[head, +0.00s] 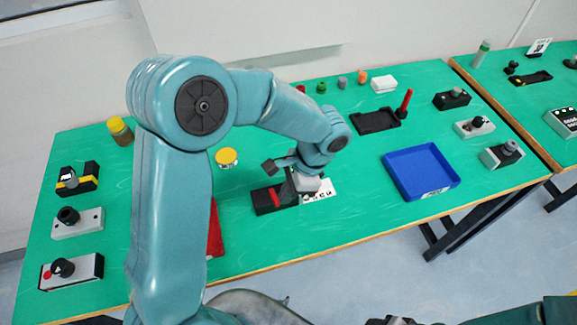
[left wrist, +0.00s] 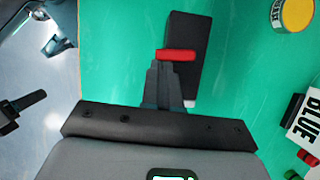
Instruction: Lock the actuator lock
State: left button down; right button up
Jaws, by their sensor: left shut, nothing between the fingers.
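A black block with a red bar across it, which I take for the actuator lock (head: 264,203), lies on the green table below my left arm. In the left wrist view the black block (left wrist: 187,30) lies ahead of the fingers, its red bar (left wrist: 176,55) crosswise. My left gripper (head: 288,193) is shut and empty, pointing down by the lock. In the left wrist view its fingertips (left wrist: 163,66) are at the red bar; whether they touch it I cannot tell. The fingers hide part of the block. A dark part at the head view's bottom edge may be my right gripper (head: 390,320).
A printed white card (head: 320,190) lies just right of the lock. A yellow-topped round container (head: 227,156) stands behind it, and a blue tray (head: 397,158) to the right. Several switch boxes line both table ends.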

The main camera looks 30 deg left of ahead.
pick_arm(q)
jog(key=v, duration=1.6)
jog(key=shift+r, duration=0.1)
